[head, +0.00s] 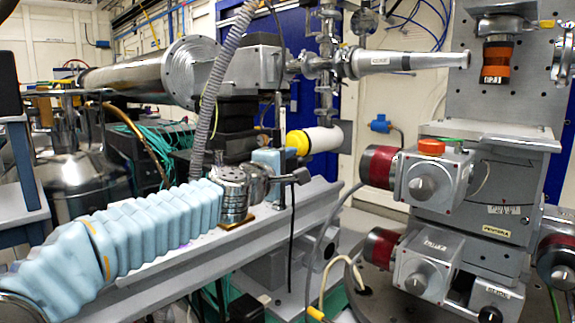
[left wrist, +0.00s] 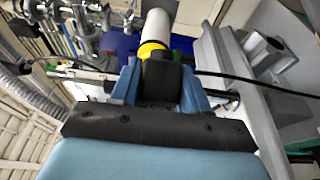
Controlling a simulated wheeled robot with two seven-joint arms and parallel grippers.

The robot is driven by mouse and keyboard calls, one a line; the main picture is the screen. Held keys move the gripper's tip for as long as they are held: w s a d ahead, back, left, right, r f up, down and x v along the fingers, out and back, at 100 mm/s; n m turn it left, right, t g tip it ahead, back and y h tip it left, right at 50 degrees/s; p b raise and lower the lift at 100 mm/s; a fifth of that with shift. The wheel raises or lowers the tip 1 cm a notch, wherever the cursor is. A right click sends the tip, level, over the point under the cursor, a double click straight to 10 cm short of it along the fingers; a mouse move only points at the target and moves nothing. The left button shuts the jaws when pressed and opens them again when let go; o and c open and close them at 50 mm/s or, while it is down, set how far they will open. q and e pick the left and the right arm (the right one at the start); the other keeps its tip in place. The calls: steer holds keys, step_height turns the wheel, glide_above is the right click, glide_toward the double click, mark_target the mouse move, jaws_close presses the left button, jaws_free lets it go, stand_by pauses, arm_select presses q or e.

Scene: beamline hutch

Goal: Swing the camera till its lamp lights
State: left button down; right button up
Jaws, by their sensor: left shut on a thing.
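My left gripper (head: 272,160) reaches in from the left on its pale blue sleeved arm. Its blue fingers show in the left wrist view (left wrist: 160,88), shut on a black block (left wrist: 160,76). A white cylinder with a yellow band (head: 318,139) lies just beyond the fingers; it also shows in the left wrist view (left wrist: 155,30). I cannot tell whether the block and cylinder are joined, or which part is the camera. In the head view the fingers largely hide the held block. I make out no lit lamp. My right gripper is out of view.
A long grey rail (head: 190,262) runs under my left arm. A motorised stage (head: 475,190) with red-banded motors stands at the right. A metal beam pipe (head: 150,72) and a ribbed hose (head: 212,100) are above. A black cable (head: 291,235) hangs beside the gripper.

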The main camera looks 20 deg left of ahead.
arm_select(q)
steer(key=shift+s+a+f+m+g+h+b, duration=0.2)
steer(key=shift+a+m+h+b, duration=0.25)
steer(key=shift+h+b, duration=0.45)
steer(key=shift+s+a+f+m+g+h+b, duration=0.1)
steer(key=shift+s+a+m+g+h+b, duration=0.1)
steer(key=shift+m+h+b, duration=0.55)
steer(key=shift+a+r+m+h+b, duration=0.2)
steer(key=shift+m+h+b, duration=0.15)
steer(key=shift+h, duration=0.3)
steer(key=shift+s+a+r+m+g+h, duration=0.2)
steer(key=shift+m+g+h, duration=0.3)
steer(key=shift+h, duration=0.2)
steer(key=c, duration=0.6)
jaws_free()
steer(key=shift+f, duration=0.1)
steer(key=shift+c, duration=0.2)
steer(key=b+v, duration=0.3)
steer(key=v, duration=1)
steer(key=shift+s, duration=0.35)
